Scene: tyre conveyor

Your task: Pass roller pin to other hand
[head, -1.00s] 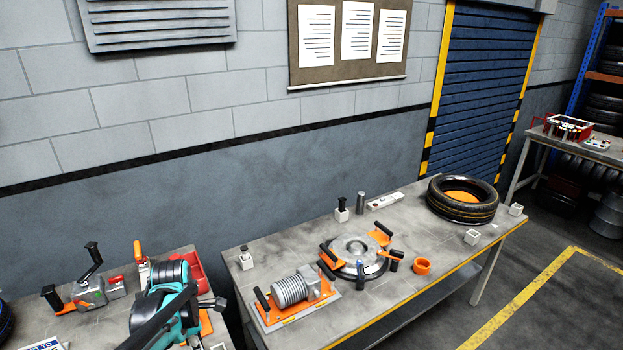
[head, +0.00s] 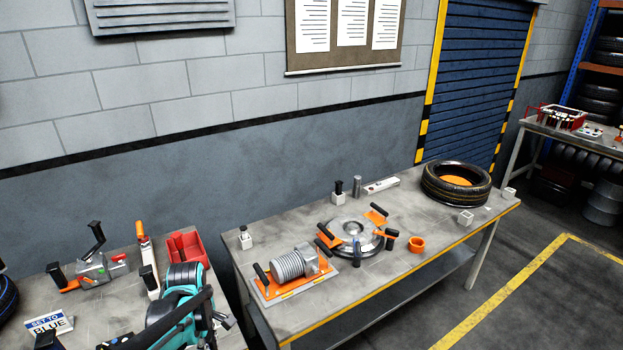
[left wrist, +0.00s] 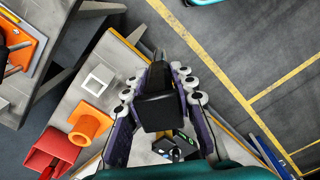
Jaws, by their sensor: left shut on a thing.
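In the left wrist view my left gripper (left wrist: 160,78) has its two purple fingers with white rollers closed around a dark, blocky piece (left wrist: 158,110), which I take to be the roller pin. The fingers hide part of it, and its far end narrows to a dark tip. In the head view my teal left arm comes in at the bottom, over the left bench; its fingertips and the held pin cannot be made out clearly there. My right gripper is not in view.
The left bench (head: 120,318) holds a red bin (head: 187,247), a clamp-like tool (head: 95,265) and a blue-and-white sign (head: 50,324). The right bench (head: 405,285) carries a motor (head: 293,263), a round metal hub (head: 355,237) and a tyre (head: 456,183). A gap separates the benches.

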